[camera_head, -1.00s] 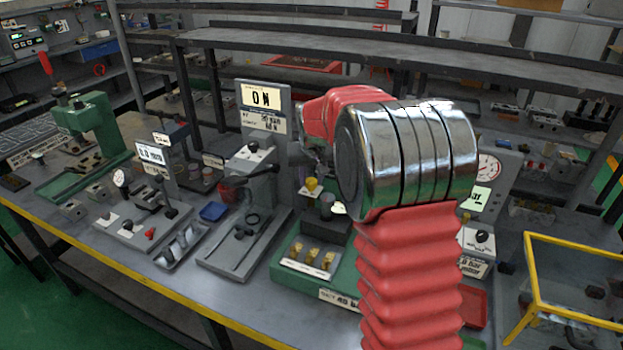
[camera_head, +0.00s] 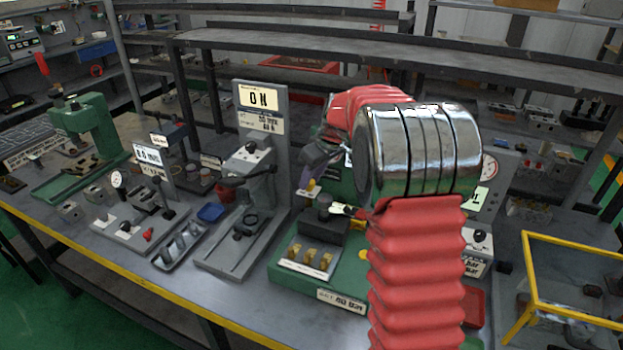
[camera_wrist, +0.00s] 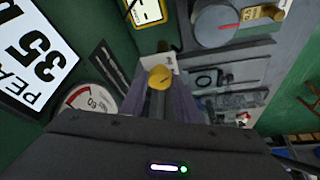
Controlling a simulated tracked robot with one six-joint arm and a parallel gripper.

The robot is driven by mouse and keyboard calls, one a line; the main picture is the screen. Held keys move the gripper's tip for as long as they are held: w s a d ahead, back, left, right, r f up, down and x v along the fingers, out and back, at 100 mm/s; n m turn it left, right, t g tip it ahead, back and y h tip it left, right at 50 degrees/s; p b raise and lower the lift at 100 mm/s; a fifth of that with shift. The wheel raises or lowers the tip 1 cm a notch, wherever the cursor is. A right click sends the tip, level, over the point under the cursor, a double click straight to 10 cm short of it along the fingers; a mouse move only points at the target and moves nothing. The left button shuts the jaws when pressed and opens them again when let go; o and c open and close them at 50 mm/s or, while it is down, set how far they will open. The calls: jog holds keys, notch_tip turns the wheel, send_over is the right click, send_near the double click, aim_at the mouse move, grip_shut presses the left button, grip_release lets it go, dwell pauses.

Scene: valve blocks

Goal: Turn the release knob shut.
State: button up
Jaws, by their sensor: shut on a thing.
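The yellow release knob (camera_wrist: 160,77) shows in the wrist view on a grey stem, directly between the purple-grey fingers of my gripper (camera_wrist: 164,100). The gripper is shut on it, and the fingers hide part of the stem. In the head view, my gripper (camera_head: 308,178) points down at the green test stand (camera_head: 333,280), and a bit of yellow (camera_head: 314,188) shows at its fingertips. A small pale tag (camera_wrist: 165,62) lies by the knob. The knob's exact turn angle cannot be told.
A display reading PEAK 35 (camera_wrist: 36,62) and a round gauge (camera_wrist: 92,102) are close on the left in the wrist view. A grey dial with a red mark (camera_wrist: 214,22) stands at upper right. Brass pieces (camera_head: 308,257) sit on the stand's front.

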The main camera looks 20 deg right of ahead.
jog(key=shift+d+n, duration=0.1)
jog(key=shift+n, duration=0.5)
jog(key=shift+y, duration=0.3)
jog(key=o, duration=1)
jog(key=shift+o, duration=0.2)
jog(key=v, duration=1.3)
jog(key=shift+r, duration=0.35)
